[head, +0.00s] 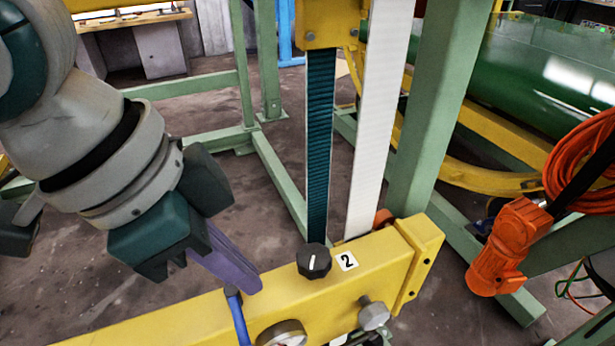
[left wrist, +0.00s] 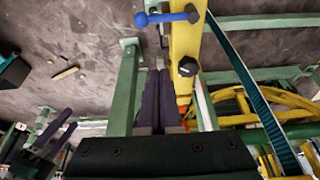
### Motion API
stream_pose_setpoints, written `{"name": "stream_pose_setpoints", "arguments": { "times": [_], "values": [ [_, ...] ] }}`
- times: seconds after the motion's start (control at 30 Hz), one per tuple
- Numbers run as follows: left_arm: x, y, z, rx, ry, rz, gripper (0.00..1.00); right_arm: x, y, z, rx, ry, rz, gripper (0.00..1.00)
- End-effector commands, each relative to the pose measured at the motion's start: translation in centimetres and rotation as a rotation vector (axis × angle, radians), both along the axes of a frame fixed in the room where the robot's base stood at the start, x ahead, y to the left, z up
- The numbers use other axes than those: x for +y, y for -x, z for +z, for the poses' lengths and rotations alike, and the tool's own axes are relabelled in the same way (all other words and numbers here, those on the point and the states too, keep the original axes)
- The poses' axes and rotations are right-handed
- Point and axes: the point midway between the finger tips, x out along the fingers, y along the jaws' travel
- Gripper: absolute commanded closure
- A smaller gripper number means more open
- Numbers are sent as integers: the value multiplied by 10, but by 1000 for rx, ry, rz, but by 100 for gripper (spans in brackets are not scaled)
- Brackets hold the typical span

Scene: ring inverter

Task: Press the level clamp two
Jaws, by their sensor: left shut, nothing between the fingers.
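A yellow beam (head: 375,275) crosses the lower part of the head view. It carries a black knob (head: 313,261) beside a white label "2" (head: 347,261). A blue lever (head: 238,318) stands on the beam left of the knob; in the left wrist view it (left wrist: 170,17) has a ball end. My left gripper (head: 250,285) is shut and empty, its purple fingers just above and behind the blue lever in the head view. Its fingertips (left wrist: 158,72) also show in the left wrist view, left of the knob (left wrist: 188,67). What seems to be my right gripper (left wrist: 55,130) shows small at lower left there.
A dark teal strap (head: 319,140) and a white strap (head: 378,110) run up behind the beam. A green post (head: 435,100) stands right of them. An orange hoist part (head: 507,245) hangs at right. A gauge (head: 282,335) and a silver knob (head: 374,313) sit on the beam's front.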

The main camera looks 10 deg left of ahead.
Motion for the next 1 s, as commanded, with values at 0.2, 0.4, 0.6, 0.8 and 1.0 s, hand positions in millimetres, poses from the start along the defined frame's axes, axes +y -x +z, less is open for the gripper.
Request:
{"name": "stream_pose_setpoints", "arguments": {
  "times": [0.2, 0.4, 0.6, 0.8, 1.0],
  "values": [
    [3, -3, 1, 6, -10, -7, 100, 0, 1, 0, 3, 0, 0, 12],
    [3, -3, 1, 4, -9, -7, 100, 0, 2, -1, 6, 1, 0, 12],
    [-1, -5, -14, 6, -8, -5, 100, 0, 2, -7, 6, 1, 0, 12],
    [-13, -12, -53, 6, -8, -6, 100, 0, 2, -20, 6, 1, 0, 12],
    [-25, -21, -93, 6, -8, -5, 100, -1, 2, -34, 6, 2, -1, 12]
  ]
}}
